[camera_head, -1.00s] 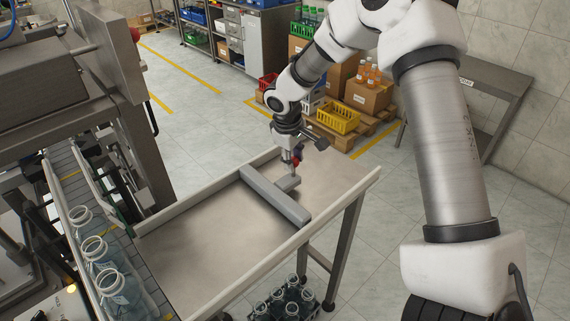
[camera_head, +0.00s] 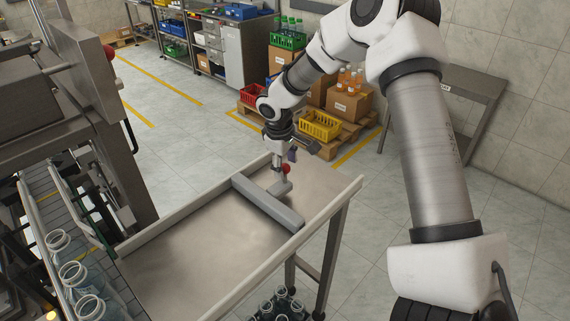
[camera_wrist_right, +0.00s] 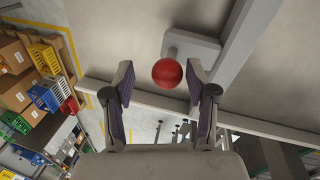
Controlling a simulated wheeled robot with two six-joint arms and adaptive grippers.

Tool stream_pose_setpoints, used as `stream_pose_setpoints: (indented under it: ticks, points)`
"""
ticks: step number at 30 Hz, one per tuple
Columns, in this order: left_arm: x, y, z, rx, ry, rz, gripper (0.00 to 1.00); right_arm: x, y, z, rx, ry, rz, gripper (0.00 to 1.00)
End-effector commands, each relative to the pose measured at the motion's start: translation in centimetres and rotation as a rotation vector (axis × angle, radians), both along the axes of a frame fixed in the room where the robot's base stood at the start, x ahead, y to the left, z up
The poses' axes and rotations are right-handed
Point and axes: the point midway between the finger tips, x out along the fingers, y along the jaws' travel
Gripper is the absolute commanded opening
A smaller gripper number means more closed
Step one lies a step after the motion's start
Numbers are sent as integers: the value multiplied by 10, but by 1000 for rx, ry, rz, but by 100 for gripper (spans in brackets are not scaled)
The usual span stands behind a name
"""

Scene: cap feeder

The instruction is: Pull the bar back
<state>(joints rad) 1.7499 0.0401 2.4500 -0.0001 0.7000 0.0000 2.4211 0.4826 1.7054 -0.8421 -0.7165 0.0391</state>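The bar (camera_head: 268,204) is a long grey beam lying across the metal table. A short grey arm (camera_head: 281,188) sticks out from its right side and carries a red ball knob (camera_head: 286,169). My right gripper (camera_head: 284,162) is just above the knob, pointing down. In the right wrist view the right gripper (camera_wrist_right: 160,75) is open, with the red knob (camera_wrist_right: 167,73) between its fingertips in the picture and a gap on both sides. The bar (camera_wrist_right: 243,45) also shows there. My left gripper is not in view.
The metal table (camera_head: 205,248) has raised side rails and is bare left of the bar. A conveyor with clear bottles (camera_head: 75,275) runs along the left, beside a machine. A crate of bottles (camera_head: 282,305) stands below the table. Crates and boxes (camera_head: 320,125) lie beyond.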

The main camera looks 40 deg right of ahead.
Motion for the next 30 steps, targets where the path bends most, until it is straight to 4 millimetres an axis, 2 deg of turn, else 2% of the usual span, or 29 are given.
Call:
stream_pose_setpoints:
  ticks: [4, 7, 15, 19, 23, 30]
  points:
    - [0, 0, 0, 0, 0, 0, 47, 0, 1, 4, 1, 0, 0, 57]
    - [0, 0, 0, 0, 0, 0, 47, 0, 3, 17, 1, -2, 0, 57]
    - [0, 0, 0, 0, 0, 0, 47, -3, 14, 83, 0, -3, 0, 57]
    - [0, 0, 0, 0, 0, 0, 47, -5, 18, 107, 0, -1, 0, 57]
    - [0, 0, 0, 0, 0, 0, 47, -5, 19, 116, 2, 0, -1, 57]
    - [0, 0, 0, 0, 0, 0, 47, -5, 19, 117, 3, 2, -1, 57]
